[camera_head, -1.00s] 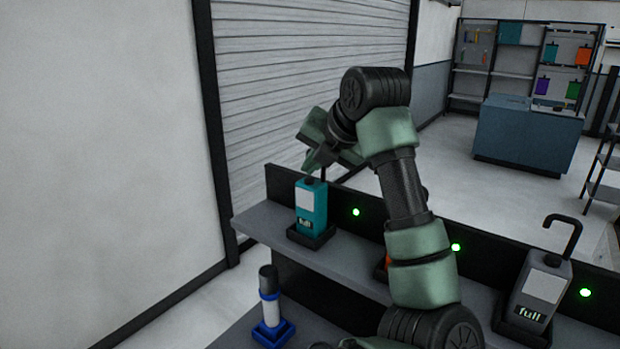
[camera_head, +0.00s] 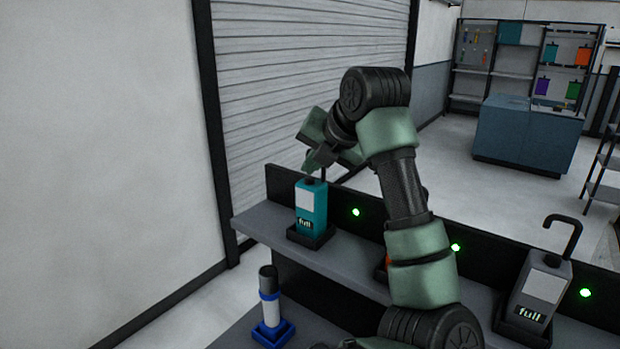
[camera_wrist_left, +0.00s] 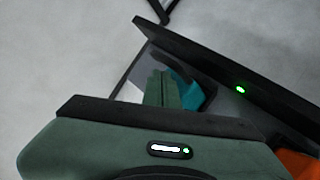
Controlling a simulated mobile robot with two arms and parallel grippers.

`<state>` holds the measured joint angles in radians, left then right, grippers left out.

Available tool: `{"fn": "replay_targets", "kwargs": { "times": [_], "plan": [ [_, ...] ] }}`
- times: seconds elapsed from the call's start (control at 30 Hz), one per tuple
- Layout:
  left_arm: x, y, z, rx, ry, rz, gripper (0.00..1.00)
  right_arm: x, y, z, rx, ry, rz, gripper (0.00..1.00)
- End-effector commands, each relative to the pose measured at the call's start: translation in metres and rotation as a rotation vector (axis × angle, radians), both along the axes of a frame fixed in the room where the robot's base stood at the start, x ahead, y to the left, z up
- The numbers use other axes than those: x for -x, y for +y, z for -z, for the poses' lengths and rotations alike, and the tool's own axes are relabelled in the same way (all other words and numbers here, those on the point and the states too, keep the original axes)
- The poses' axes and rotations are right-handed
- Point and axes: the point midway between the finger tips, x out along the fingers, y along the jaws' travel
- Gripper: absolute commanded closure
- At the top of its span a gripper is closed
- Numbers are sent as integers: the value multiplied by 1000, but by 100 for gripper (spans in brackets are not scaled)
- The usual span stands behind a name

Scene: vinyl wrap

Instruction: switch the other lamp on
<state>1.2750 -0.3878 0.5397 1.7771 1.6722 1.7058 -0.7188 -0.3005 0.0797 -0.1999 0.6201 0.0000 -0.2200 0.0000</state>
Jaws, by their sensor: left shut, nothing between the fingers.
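A teal unit (camera_head: 312,208) with a pale label, a "full" display and a dark top stands upright in a black holder on the grey shelf; part of it shows in the left wrist view (camera_wrist_left: 186,96). A grey unit (camera_head: 541,287) with a black hook and a "full" display stands at the right. An orange unit is mostly hidden behind my left arm. Green lights (camera_head: 356,212), (camera_head: 456,247) and (camera_head: 585,292) glow on the black back panel. My left gripper (camera_head: 309,170) is shut and empty, just above the teal unit's top; I cannot tell whether they touch.
A dark-and-white cylinder (camera_head: 269,290) with blue bands stands in a blue holder (camera_head: 273,334) on the lower surface. The black back panel (camera_head: 283,181) rises behind the grey shelf (camera_head: 340,260). A roller shutter, blue counter (camera_head: 528,135) and tool rack stand farther back.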

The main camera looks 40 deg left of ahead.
Motion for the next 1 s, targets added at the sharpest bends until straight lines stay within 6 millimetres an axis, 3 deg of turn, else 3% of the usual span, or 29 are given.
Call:
{"fn": "replay_targets", "kwargs": {
  "times": [1.0],
  "plan": [
    [0, 0, 7, 1, 0, 1, 100, 0, 0, 9, 0, 0, 0, 100]
  ]
}}
